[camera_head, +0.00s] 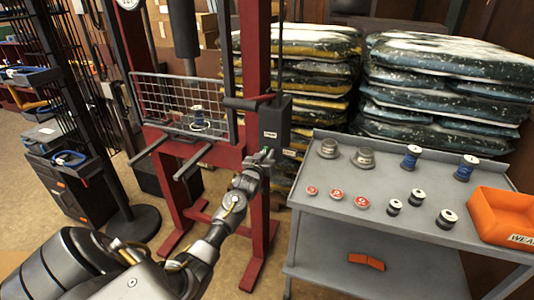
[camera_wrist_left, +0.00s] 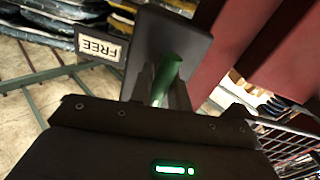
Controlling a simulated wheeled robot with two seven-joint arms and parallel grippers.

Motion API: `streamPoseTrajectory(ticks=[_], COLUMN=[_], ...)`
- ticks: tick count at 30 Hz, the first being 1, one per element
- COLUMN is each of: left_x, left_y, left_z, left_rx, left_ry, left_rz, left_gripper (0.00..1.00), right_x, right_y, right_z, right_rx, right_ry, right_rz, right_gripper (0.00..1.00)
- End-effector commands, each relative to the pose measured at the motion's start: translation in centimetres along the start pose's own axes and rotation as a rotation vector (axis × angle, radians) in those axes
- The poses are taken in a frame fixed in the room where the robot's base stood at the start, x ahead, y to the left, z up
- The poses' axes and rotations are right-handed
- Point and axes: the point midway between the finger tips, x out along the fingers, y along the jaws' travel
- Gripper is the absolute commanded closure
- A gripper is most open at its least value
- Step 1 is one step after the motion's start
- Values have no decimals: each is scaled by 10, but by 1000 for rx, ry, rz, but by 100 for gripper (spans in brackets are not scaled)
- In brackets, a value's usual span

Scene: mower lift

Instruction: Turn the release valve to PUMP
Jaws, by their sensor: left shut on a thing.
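The release valve shows as a green handle (camera_wrist_left: 167,76) in the left wrist view, in front of a dark plate (camera_wrist_left: 172,38). My left gripper (camera_head: 263,158) is shut on this handle, just below the dark pump box (camera_head: 273,122) on the red press frame. The fingers hide part of the handle. A label reading FREE (camera_wrist_left: 100,47), upside down, sits left of the handle in the wrist view. In the head view the small pale labels near the box are too small to read, and I see no readable PUMP label. My right gripper is not in view.
A grey cart (camera_head: 330,199) with spools, red-topped pieces, metal parts and an orange bin (camera_head: 503,214) stands to the right. Stacked bags (camera_head: 440,90) stand behind it. The red frame (camera_head: 256,50) and wire guard (camera_head: 180,104) stand close around my left arm. A black rack is at left.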

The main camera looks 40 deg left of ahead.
Motion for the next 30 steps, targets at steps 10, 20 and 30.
streamPoseTrajectory(ticks=[10,20,30], left_x=[0,0,0], left_y=[1,1,0], left_z=[0,0,0], left_rx=[-92,-98,-96], left_ry=[1,1,1], left_rz=[1,1,1], left_gripper=[100,100,59], right_x=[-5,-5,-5], right_y=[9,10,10], right_z=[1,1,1], right_rx=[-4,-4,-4], right_ry=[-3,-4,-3], right_rz=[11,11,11], right_gripper=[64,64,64])
